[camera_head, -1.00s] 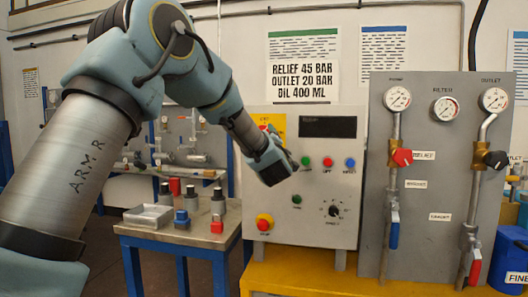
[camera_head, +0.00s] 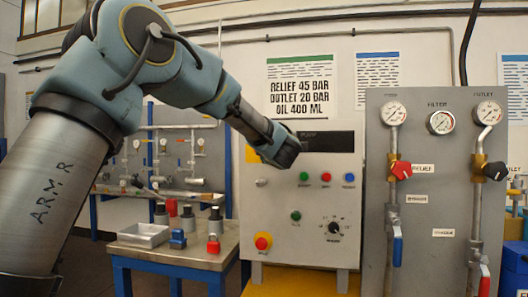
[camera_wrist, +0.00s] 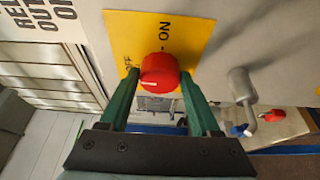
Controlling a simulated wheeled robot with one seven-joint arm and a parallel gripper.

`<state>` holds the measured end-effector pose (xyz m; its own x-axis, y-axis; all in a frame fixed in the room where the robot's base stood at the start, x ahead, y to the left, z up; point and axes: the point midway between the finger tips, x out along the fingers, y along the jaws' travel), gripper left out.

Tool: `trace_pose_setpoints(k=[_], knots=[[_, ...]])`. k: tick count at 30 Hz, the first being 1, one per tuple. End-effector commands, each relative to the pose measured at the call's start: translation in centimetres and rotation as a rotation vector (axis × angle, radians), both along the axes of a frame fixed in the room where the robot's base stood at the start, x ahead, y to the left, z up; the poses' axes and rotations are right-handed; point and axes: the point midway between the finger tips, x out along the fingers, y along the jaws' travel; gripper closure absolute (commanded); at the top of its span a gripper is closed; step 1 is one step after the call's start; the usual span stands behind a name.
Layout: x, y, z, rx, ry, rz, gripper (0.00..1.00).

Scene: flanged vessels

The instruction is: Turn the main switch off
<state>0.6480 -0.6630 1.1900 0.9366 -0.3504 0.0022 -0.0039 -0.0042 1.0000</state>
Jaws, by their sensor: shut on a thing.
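The main switch is a red knob (camera_wrist: 160,72) on a yellow plate (camera_wrist: 185,28) marked OFF and ON in the wrist view. The two green fingers of my gripper (camera_wrist: 158,84) stand on either side of the knob and are shut on it. Which mark the knob points at I cannot tell. In the head view my gripper (camera_head: 284,150) is at the upper left of the grey control panel (camera_head: 312,265). It hides the knob there, and only a strip of the yellow plate (camera_head: 251,154) shows.
Coloured buttons (camera_head: 326,177), a selector dial (camera_head: 334,228) and a red stop button (camera_head: 262,242) are on the panel below my gripper. A gauge board (camera_head: 440,200) with pipes and valves stands to the right. A small table (camera_head: 190,255) with parts stands left.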

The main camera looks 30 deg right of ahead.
Motion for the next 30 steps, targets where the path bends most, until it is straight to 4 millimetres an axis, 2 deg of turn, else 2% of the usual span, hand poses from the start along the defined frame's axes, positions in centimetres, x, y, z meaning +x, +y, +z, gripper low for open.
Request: trace_pose_setpoints(k=[16, 17, 24, 30], knots=[[0.05, 0.02, -0.04, -0.017, 0.016, 0.001, 0.92], [0.05, 0.02, -0.04, -0.017, 0.016, 0.001, 0.33], [0.04, 0.02, -0.01, -0.016, 0.014, 0.001, 0.06], [0.02, 0.02, 0.01, -0.016, 0.014, 0.001, 0.06]])
